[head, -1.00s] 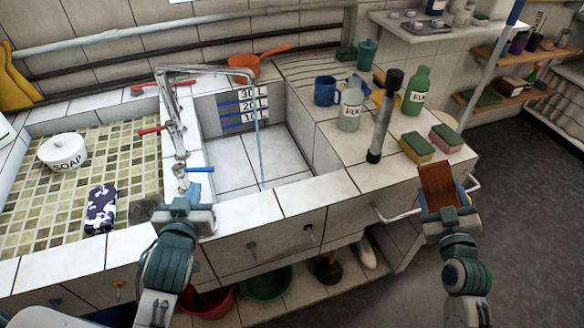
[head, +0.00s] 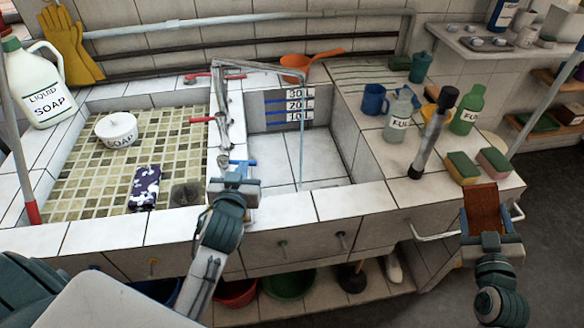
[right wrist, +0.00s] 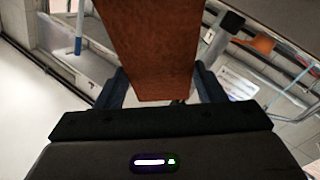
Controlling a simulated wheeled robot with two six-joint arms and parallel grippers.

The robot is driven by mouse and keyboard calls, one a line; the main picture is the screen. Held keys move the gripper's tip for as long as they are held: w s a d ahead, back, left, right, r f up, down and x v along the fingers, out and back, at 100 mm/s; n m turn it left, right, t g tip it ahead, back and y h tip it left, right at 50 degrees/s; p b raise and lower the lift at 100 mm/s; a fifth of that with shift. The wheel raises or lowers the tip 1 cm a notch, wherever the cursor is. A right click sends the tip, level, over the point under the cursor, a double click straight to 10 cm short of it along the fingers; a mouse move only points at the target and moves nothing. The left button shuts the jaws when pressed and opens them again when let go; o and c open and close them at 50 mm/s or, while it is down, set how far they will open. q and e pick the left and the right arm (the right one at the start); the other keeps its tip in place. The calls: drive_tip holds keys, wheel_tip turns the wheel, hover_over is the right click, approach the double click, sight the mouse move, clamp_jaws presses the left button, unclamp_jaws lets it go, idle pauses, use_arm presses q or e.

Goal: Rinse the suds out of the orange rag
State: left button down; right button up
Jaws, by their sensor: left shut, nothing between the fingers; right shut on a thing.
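The orange rag (head: 483,208) looks rusty orange-brown and hangs flat, up from my right gripper (head: 487,234), which is shut on its lower end. They are in front of the counter's right end, right of the sink. The rag also fills the upper middle of the right wrist view (right wrist: 155,45). No suds can be made out on it. My left gripper (head: 240,163) is shut and empty by the base of the metal tap (head: 222,110). A thin stream of water (head: 302,150) falls from the spout into the tiled sink basin (head: 275,160).
A metal rail (head: 437,236) runs along the counter front. A soap pot (head: 116,129) and patterned cloth (head: 145,187) are on the left.

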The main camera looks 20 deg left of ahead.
use_arm(q)
drive_tip(key=shift+w+d+y+p, duration=0.2)
drive_tip(key=shift+w+y+p, duration=0.15)
drive_tip(key=shift+w, duration=0.2)
use_arm(e)
drive_tip(key=shift+r, duration=0.25)
use_arm(q)
drive_tip(key=shift+n, duration=0.3)
drive_tip(key=shift+a, duration=0.1)
